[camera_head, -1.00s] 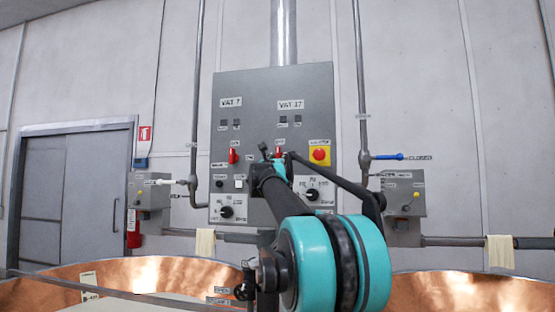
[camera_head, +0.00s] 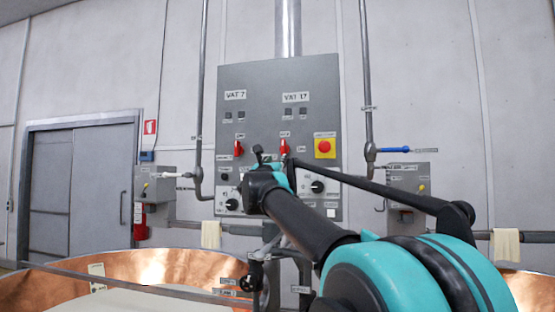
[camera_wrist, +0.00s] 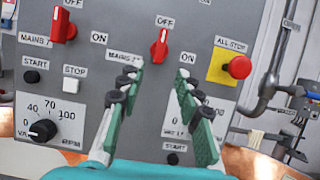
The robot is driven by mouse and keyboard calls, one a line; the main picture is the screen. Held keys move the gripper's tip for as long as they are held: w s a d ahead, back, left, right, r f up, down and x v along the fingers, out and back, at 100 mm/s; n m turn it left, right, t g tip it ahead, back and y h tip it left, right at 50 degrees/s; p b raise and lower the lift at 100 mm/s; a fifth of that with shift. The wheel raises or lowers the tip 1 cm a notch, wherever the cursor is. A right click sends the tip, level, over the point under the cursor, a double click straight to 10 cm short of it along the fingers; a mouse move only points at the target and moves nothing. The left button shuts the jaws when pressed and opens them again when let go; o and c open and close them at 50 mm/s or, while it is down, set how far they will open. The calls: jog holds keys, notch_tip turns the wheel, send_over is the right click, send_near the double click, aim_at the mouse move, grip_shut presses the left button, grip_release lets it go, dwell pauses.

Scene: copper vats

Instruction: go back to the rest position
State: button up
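My gripper (camera_wrist: 159,78) is open and empty in the wrist view. Its two green and black fingers stand apart in front of the grey control panel (camera_wrist: 205,30). Between and beyond the fingertips is a red rotary switch (camera_wrist: 159,46) below an OFF label, with a visible gap to it. In the head view the panel (camera_head: 262,80) fills the middle, and my gripper is small there and mostly hidden behind my arm. The right red switch (camera_head: 284,146) shows just above it.
A red all-stop button (camera_wrist: 237,67) on a yellow plate sits right of the fingers. A second red switch (camera_wrist: 62,25) and a black dial (camera_wrist: 43,131) are on the left. Pipes with a blue-handled valve (camera_head: 393,149) flank the panel. Copper vats (camera_head: 165,267) stand below.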

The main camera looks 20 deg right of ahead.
dwell(0.4)
jog(key=s+d+f+m+g, duration=0.25)
jog(key=f+m, duration=0.25)
jog(key=f, duration=0.4)
jog(key=s+d+f+m+g, duration=0.1)
jog(key=s+f+m+g, duration=0.3)
jog(key=f, duration=0.6)
jog(key=d+f+m+g, duration=0.2)
jog(key=f+m, duration=0.4)
jog(key=f, duration=0.3)
jog(key=s+a+f+m+g+y, duration=0.2)
jog(key=s+f+m, duration=0.2)
jog(key=f, duration=0.7)
jog(key=s+a+f+m+g+y, duration=0.1)
jog(key=s+a+f+m+y, duration=0.15)
jog(key=f, duration=0.75)
jog(key=s+a+f+m+g+y, duration=0.1)
jog(key=s+a+f+m+y, duration=0.3)
jog(key=s+a+f, duration=0.3)
jog(key=s+a+f+m+g+y, duration=0.2)
jog(key=s+a+f+m+y, duration=0.2)
jog(key=s+a+f, duration=0.4)
notch_tip(320, 180, down, 6)
jog(key=shift+s+a+f, duration=0.15)
jog(key=shift+s+a, duration=0.05)
jog(key=shift+s, duration=0.15)
jog(key=shift+d, duration=0.1)
